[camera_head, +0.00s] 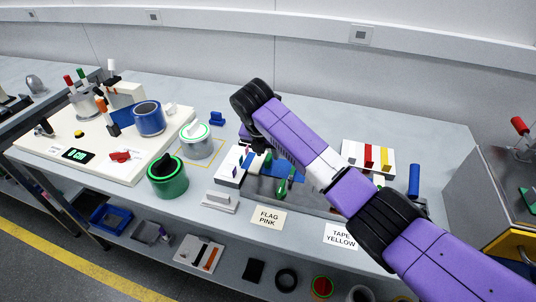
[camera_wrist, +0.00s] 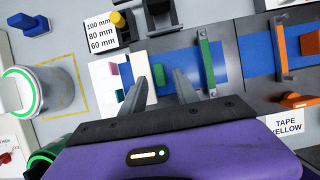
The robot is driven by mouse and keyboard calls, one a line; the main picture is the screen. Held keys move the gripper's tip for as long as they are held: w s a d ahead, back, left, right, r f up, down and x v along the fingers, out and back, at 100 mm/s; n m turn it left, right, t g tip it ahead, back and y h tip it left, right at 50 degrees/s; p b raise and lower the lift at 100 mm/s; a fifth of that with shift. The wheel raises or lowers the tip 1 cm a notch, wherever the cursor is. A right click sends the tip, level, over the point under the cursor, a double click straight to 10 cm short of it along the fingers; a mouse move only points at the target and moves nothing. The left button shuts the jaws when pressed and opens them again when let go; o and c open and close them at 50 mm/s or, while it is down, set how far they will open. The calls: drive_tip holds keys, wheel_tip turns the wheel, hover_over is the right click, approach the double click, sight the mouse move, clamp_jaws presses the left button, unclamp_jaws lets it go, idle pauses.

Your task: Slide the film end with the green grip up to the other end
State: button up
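In the wrist view a blue film strip (camera_wrist: 222,66) runs across a grey bench fixture. A green grip bar (camera_wrist: 205,58) lies across one film piece, close to its right end. To its right another blue film piece (camera_wrist: 258,62) carries an orange grip bar (camera_wrist: 280,50). A narrow grey gap shows between the two film pieces. The green grip also shows in the head view (camera_head: 285,187). My gripper (camera_wrist: 162,72) is open with nothing seen between its fingers. It is over the film to the left of the green grip. In the head view my arm hides the orange grip.
Left of the gripper stand a white block with coloured pieces (camera_wrist: 105,80) and a selector marked 100, 80 and 60 mm (camera_wrist: 103,32). A pale can (camera_head: 196,140) and green cup (camera_head: 168,177) stand left. Signs (camera_head: 268,217) (camera_head: 341,235) line the front edge.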

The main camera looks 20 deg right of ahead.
sight(280, 164)
drive_tip(key=shift+x, duration=1.4)
clamp_jaws()
drive_tip(key=d+p, duration=0.1)
drive_tip(key=s+d+p, duration=0.1)
drive_tip(key=shift+s+r+p, duration=0.25)
drive_tip(key=shift+p, duration=0.05)
drive_tip(key=shift+s+d+f, duration=0.2)
drive_tip(key=shift+d+f, duration=0.05)
drive_tip(key=shift+d, duration=0.1)
unclamp_jaws()
